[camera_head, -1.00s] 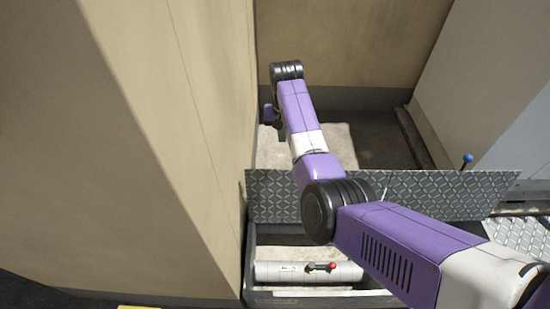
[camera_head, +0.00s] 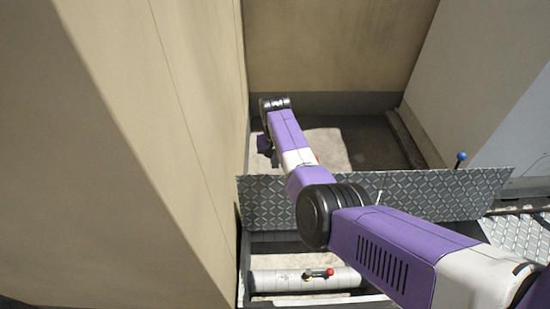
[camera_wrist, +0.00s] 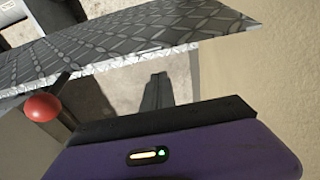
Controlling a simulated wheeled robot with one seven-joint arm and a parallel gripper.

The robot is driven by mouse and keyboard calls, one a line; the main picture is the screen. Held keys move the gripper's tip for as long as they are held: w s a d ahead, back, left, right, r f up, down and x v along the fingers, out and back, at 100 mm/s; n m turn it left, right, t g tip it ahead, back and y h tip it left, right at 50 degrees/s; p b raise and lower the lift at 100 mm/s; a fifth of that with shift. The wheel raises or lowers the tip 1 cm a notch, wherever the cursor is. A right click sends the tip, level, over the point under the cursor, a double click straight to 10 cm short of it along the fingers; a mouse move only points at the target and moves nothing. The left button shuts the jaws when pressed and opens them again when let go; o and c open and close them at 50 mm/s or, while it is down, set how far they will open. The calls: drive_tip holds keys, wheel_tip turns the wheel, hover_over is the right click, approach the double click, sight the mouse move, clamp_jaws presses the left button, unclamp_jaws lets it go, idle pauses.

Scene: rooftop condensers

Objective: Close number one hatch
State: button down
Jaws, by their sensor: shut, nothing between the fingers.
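A grey diamond-plate hatch lid (camera_head: 430,195) stands raised on edge across the opening, whose near part is uncovered. It also shows in the wrist view (camera_wrist: 130,40), crossing the upper left. A red ball knob (camera_wrist: 44,108) on a dark stalk is by the lid at the left of the wrist view. A blue ball knob (camera_head: 461,156) stands at the lid's right part. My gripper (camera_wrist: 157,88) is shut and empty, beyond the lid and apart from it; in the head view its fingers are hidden. I see no number on the lid.
A tall beige wall (camera_head: 130,120) stands close on the left, another beige wall (camera_head: 330,45) at the back, and a grey cabinet (camera_head: 480,90) on the right. A white pipe (camera_head: 290,281) with a red-knobbed lever (camera_head: 329,272) lies inside the opening. Bare floor (camera_head: 370,145) lies behind the lid.

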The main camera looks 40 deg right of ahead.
drive_tip(key=shift+s+a+r+p, duration=0.25)
drive_tip(key=shift+s+a, duration=0.2)
drive_tip(key=shift+s, duration=0.25)
drive_tip(key=shift+s+a+r+p, duration=0.2)
drive_tip(key=shift+s+a, duration=0.2)
drive_tip(key=shift+s, duration=0.25)
drive_tip(key=shift+a, duration=0.1)
